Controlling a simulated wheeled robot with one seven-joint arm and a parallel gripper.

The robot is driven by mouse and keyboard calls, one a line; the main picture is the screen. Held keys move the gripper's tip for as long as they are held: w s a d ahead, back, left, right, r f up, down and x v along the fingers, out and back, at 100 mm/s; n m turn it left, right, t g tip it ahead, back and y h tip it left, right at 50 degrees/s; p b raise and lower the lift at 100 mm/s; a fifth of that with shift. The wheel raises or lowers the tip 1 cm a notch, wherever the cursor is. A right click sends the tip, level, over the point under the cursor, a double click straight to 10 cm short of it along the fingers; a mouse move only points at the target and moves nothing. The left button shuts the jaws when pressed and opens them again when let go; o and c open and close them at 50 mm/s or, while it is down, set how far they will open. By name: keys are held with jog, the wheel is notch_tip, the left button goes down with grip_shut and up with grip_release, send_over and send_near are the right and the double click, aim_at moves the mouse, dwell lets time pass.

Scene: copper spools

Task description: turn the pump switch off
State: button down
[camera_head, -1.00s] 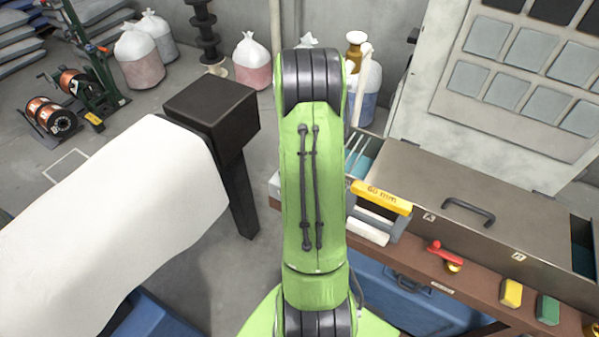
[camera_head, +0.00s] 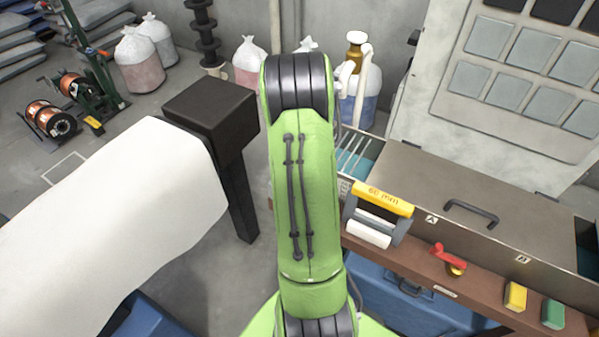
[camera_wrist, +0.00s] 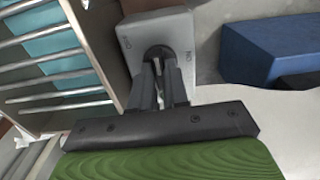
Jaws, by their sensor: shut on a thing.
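The pump switch is a light grey box (camera_wrist: 178,28) with a dark round knob in its face and small dark markings on either side, in the wrist view. The markings are too small and turned to read surely. My gripper (camera_wrist: 159,66) has its two dark fingers shut on the knob (camera_wrist: 157,51), which is largely hidden between the fingertips. Which way the knob points cannot be told. In the head view my green arm hides the gripper and the switch.
A metal rack with bars (camera_wrist: 50,63) stands close left of the gripper in the wrist view, and a blue box (camera_wrist: 262,45) lies at right. In the head view, a bench (camera_head: 400,258) carries a metal case (camera_head: 420,190), a yellow-handled roller (camera_head: 382,200) and a red-handled valve (camera_head: 448,256).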

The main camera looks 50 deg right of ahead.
jog(key=c, duration=1.1)
grip_release()
notch_tip(320, 180, up, 16)
jog(key=shift+f+p, duration=0.1)
jog(key=shift+p, duration=0.7)
